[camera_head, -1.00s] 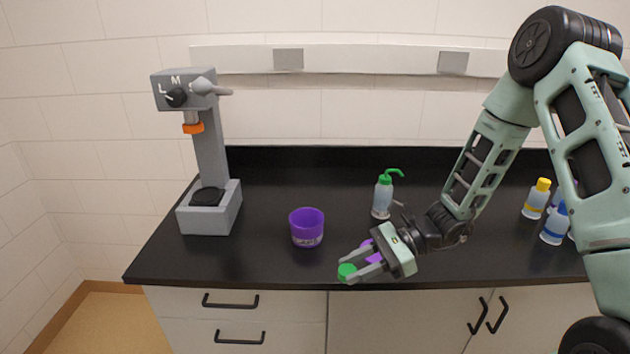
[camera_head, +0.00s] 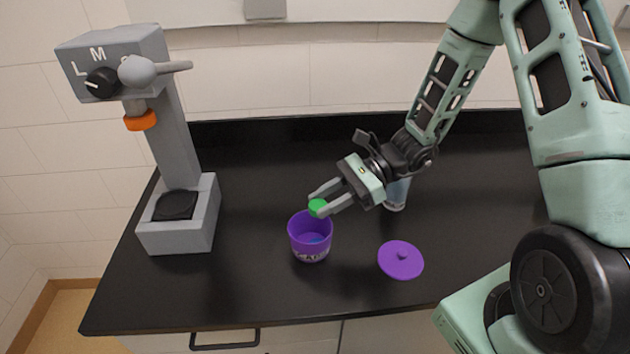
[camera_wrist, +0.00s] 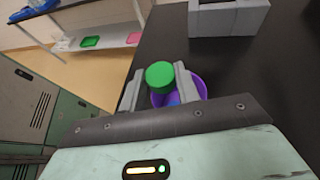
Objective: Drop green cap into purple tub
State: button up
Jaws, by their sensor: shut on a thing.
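My gripper (camera_head: 324,202) is shut on the green cap (camera_head: 317,207). In the head view the cap is over the back rim of the purple tub (camera_head: 310,243), which stands open and upright on the black bench. In the wrist view the cap (camera_wrist: 160,75) sits between the two fingertips (camera_wrist: 160,88), with the tub (camera_wrist: 200,86) behind and below it. The cap hides part of the tub's opening there. Something blue shows inside the tub, too small to make out.
A purple lid (camera_head: 401,260) lies flat on the bench right of the tub. A grey stand with a dial and an orange ring (camera_head: 141,121) is at the left. A pale bottle (camera_head: 397,193) is partly hidden behind my gripper. Bench between stand and tub is clear.

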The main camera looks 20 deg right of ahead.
aim_at(325, 220)
jog(key=shift+w+f, duration=0.1)
jog(key=shift+w, duration=0.05)
notch_tip(325, 220, down, 6)
jog(key=b, duration=0.5)
jog(key=o, duration=1)
jog(key=b+v, duration=0.2)
jog(key=v, duration=1.5)
jog(key=shift+d+b, duration=0.2)
jog(key=shift+b, duration=0.1)
